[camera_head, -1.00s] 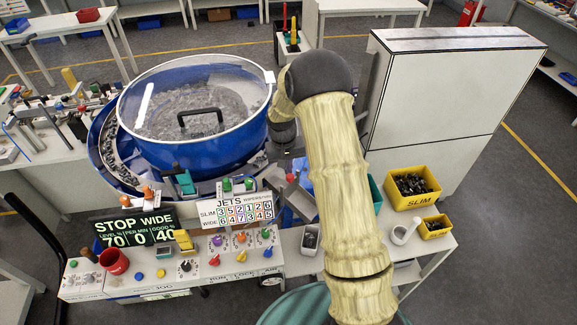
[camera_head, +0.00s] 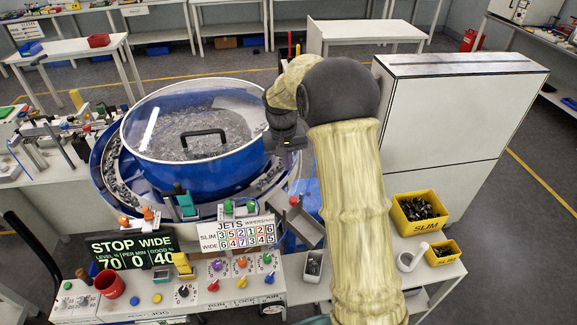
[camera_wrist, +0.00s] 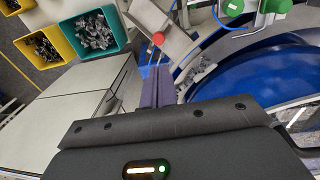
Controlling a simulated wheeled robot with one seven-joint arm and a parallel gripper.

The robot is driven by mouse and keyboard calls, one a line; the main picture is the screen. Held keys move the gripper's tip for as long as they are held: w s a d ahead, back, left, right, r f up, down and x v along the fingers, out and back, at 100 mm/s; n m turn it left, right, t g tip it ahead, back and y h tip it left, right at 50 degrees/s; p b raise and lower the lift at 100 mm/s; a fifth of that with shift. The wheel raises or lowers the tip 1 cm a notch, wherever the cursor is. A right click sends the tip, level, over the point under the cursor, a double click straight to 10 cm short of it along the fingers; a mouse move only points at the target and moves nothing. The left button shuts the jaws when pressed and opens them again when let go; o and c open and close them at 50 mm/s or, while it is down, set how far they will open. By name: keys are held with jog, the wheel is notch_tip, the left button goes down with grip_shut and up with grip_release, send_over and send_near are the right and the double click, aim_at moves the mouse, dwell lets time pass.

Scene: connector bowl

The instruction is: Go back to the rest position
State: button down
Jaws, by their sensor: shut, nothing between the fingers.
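My gripper (camera_wrist: 157,88) shows in the wrist view with its two dark fingers together and nothing between them. It hangs in the air, beside the blue bowl feeder (camera_wrist: 240,78) in that view. In the head view my arm rises up the middle and bends over at the top. The wrist end points down beside the right side of the covered blue bowl (camera_head: 190,178); the fingertips cannot be made out there.
A console with a STOP WIDE display (camera_head: 133,248) and coloured knobs stands in front of the bowl. Yellow bins (camera_head: 420,228) of dark parts sit at the right, before a large white cabinet (camera_head: 450,120). A red cup (camera_head: 109,284) stands on the console's left.

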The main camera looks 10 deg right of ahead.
jog(key=s+n+t+y, duration=0.1)
jog(key=s+t, duration=0.1)
jog(key=s, duration=2.2)
jog(key=shift+a+f+b, duration=0.3)
jog(key=shift+a, duration=0.15)
jog(key=shift+s, duration=0.15)
